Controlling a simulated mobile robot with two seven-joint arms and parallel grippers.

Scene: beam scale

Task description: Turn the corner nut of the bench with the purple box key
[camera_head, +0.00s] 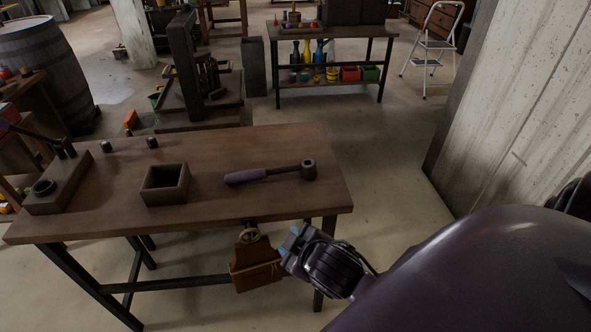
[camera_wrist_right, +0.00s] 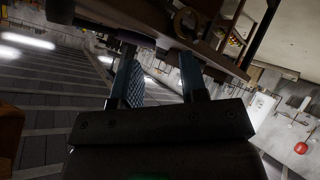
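A box key with a purple handle (camera_head: 245,176) and a dark socket head (camera_head: 308,168) lies on the right half of the wooden bench (camera_head: 215,207). I cannot tell which part is the corner nut. My right gripper (camera_head: 289,238) is below the bench's front edge, apart from the key. Its fingers are open and empty in the wrist view (camera_wrist_right: 158,58). My left gripper is not in view.
An open square box (camera_head: 165,199) stands mid-bench, with two small dark cylinders (camera_head: 106,147) (camera_head: 152,142) behind it. A brown pouch (camera_head: 256,272) hangs at the front edge, beside my right gripper. A pale wall (camera_head: 510,120) stands to the right. The bench's right end is mostly clear.

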